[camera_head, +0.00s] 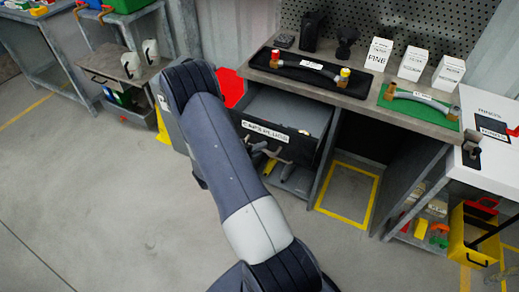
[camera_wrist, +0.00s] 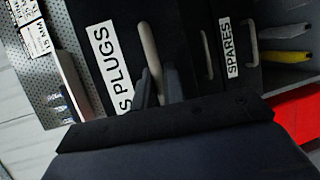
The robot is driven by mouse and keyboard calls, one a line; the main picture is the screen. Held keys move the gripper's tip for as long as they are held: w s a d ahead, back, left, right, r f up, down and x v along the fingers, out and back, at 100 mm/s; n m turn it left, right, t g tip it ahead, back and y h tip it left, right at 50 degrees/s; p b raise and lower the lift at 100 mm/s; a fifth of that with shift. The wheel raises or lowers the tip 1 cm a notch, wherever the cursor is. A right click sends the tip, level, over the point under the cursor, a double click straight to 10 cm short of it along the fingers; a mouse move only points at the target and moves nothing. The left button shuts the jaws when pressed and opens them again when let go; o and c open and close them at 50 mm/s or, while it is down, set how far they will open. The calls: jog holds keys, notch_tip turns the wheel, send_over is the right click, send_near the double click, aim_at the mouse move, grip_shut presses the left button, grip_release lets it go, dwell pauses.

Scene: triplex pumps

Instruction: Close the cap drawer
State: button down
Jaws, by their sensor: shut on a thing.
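The cap drawer (camera_head: 320,112) is pulled out from under the workbench, with its inside showing in the head view. Its front bears a white label, partly readable as "PLUGS". In the wrist view the drawer front (camera_wrist: 185,25) is dark, with a pale bar handle (camera_wrist: 149,45). My gripper (camera_wrist: 157,82) is at this handle, with one dark finger on each side, shut on it. In the head view my gripper (camera_head: 268,153) is small and partly hidden by my arm.
A second drawer front marked "SPARES" (camera_wrist: 235,48) lies beside it in the wrist view. The bench top (camera_head: 365,99) holds a black mat, a green mat and white boxes. A red panel (camera_head: 231,87) stands left of the drawer. Open floor lies in front.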

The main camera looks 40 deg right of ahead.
aim_at(283, 121)
jog(key=w+d+b, duration=0.2)
jog(key=d+b, duration=0.1)
jog(key=d, duration=0.3)
jog(key=w+d+b, duration=0.3)
jog(key=d+b, duration=0.1)
jog(key=d, duration=0.2)
jog(key=w+d+b, duration=0.2)
jog(key=d+b, duration=0.1)
jog(key=d, duration=0.3)
jog(key=shift+w+b, duration=0.25)
jog(key=shift+b, duration=0.15)
jog(key=shift+r, duration=0.1)
jog(key=c, duration=1.5)
grip_release()
jog(key=shift+w+d, duration=0.1)
jog(key=shift+d, duration=0.1)
jog(key=a, duration=0.3)
jog(key=a+r, duration=0.1)
jog(key=a, duration=0.7)
jog(key=shift+r, duration=0.25)
jog(key=shift+d, duration=0.2)
